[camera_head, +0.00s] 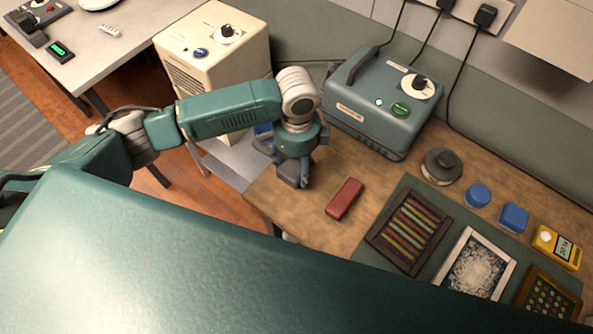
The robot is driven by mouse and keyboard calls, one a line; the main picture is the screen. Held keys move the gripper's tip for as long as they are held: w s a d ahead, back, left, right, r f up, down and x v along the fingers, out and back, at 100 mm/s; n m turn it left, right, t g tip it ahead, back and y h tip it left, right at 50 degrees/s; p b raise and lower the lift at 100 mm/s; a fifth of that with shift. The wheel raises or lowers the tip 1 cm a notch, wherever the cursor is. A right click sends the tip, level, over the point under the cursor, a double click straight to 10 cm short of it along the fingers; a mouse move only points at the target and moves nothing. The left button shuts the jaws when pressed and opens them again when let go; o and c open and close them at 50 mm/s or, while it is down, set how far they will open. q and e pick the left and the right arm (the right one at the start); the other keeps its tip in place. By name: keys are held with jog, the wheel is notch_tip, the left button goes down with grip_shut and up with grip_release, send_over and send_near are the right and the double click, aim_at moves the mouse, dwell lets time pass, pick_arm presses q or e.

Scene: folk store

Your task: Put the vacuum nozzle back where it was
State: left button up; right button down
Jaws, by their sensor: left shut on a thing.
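My left gripper (293,182) is at the left end of the wooden workbench (340,165), pointing down. It is shut on a small dark thing, which I take to be the vacuum nozzle. The fingers and wrist hide most of it, and I cannot tell whether it touches the bench. The teal machine (375,110) with a dial and a green button stands just behind and to the right of the gripper. My right gripper is not in view.
A red block (345,199) lies right of the gripper. A dark round weight (441,166), blue containers (514,217), a yellow meter (557,247) and framed pieces (409,231) fill the right side. A cream cabinet (215,70) stands behind my arm.

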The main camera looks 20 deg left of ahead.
aim_at(297, 163)
pick_arm(q)
jog(key=shift+f, duration=0.4)
notch_tip(297, 163, down, 3)
jog(key=shift+f+p, duration=0.2)
jog(key=shift+p, duration=0.1)
jog(key=shift+f, duration=0.2)
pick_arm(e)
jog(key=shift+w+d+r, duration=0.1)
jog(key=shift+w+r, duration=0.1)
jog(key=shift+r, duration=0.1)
pick_arm(q)
jog(key=shift+f, duration=0.15)
jog(key=o, duration=1.1)
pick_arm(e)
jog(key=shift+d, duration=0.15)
pick_arm(q)
notch_tip(297, 163, up, 12)
jog(key=shift+r+b, duration=0.2)
jog(key=shift+b, duration=0.6)
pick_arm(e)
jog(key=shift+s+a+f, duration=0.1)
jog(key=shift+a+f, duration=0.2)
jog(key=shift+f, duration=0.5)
